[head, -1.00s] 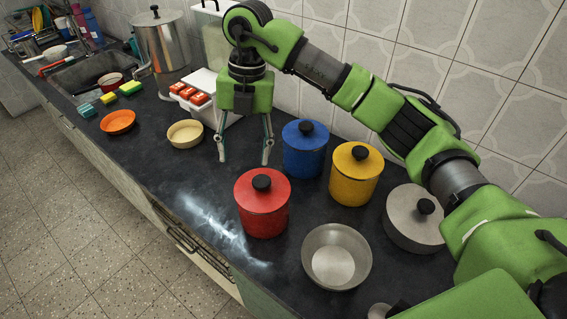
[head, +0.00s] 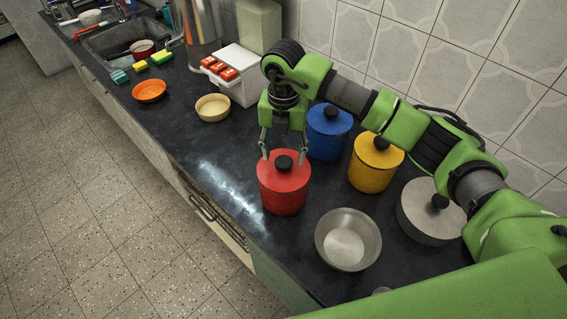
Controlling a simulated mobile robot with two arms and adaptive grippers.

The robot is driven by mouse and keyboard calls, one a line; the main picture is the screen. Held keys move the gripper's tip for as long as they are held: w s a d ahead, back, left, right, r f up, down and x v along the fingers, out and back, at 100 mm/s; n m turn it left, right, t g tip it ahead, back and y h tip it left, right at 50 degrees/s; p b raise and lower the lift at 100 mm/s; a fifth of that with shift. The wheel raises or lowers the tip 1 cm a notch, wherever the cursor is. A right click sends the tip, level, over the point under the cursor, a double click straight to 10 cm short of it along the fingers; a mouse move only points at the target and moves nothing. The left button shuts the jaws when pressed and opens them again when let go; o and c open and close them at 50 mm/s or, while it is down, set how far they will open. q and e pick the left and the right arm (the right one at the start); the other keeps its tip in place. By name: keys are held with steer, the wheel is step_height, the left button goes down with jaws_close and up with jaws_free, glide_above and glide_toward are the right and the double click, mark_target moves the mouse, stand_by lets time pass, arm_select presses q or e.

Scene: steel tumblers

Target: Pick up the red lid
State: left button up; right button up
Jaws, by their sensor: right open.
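The red lid (head: 270,170) with a black round knob (head: 284,163) sits on the red pot (head: 284,196) on the dark counter. My right gripper (head: 284,157) is open, pointing down over the back of the red lid. Its two fingers appear on either side of the knob in the picture; I cannot tell how far above the lid the tips are. The gripper holds nothing. My left gripper is not in view.
A blue pot (head: 328,142) and a yellow pot (head: 372,172) stand behind and to the right. A steel bowl (head: 348,240) is at front right, with a grey lidded pan (head: 428,218) beyond it. The counter (head: 190,150) left of the red pot is clear.

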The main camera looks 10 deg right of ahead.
steer(key=shift+f, duration=1.15)
steer(key=c, duration=1.2)
steer(key=shift+r, duration=0.15)
